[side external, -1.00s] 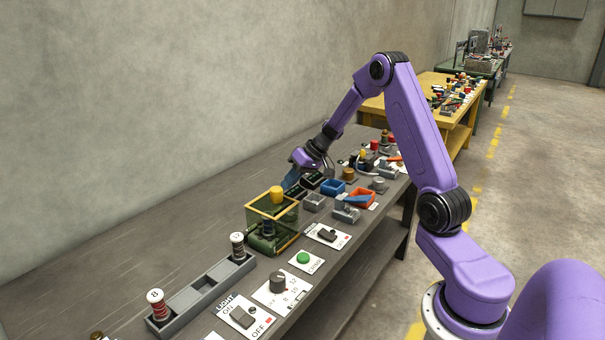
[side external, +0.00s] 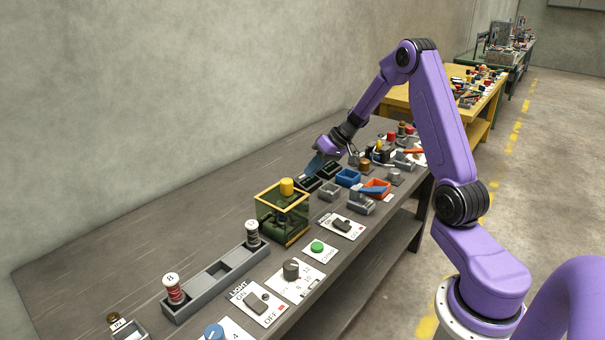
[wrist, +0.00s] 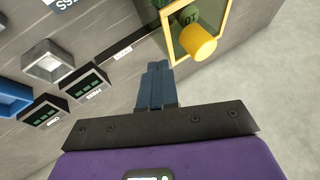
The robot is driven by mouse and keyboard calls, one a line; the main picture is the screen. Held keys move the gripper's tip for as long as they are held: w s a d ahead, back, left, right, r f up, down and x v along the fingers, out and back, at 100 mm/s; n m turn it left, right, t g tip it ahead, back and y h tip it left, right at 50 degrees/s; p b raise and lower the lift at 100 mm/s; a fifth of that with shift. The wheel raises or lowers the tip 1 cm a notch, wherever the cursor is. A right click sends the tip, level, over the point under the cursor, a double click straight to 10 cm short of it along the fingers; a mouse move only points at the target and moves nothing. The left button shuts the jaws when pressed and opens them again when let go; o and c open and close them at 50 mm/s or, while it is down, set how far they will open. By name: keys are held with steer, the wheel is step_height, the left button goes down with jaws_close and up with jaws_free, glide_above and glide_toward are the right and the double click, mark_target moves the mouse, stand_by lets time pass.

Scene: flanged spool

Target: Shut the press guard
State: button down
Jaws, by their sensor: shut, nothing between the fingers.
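The press guard (side external: 268,222) is a clear box with a yellow frame and a yellow knob (side external: 287,187) on top. Green parts show inside it. I cannot tell for sure whether it is fully shut. It also shows at the top of the wrist view (wrist: 174,37), with its yellow knob (wrist: 198,43) and a green part marked 10 behind the panel. My gripper (side external: 310,171) is behind and right of the guard in the side view, above the bench. Its blue fingers (wrist: 158,66) are shut and empty, pointing towards the guard frame, apparently apart from it.
A grey rack (side external: 215,272) holds a red spool (side external: 174,288) and a dark spool (side external: 252,232). A green button (side external: 317,247), a dial (side external: 291,269) and rocker switches line the front edge.

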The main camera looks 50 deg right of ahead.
steer(key=v, duration=0.9)
steer(key=s+a+r+n+g, duration=0.1)
steer(key=s+a+n+g, duration=0.3)
steer(key=a, duration=0.7)
steer(key=s+a+n+g, duration=0.15)
steer(key=s+a, duration=0.35)
steer(key=a, duration=0.7)
steer(key=s+a+n+h, duration=0.2)
steer(key=s+n, duration=0.2)
steer(key=s, duration=0.7)
steer(key=s+a+n+h, duration=0.2)
steer(key=s+n, duration=0.3)
steer(key=s, duration=0.6)
steer(key=shift+s+a+f, duration=0.3)
steer(key=shift+a+f, duration=0.1)
steer(key=shift+a, duration=0.25)
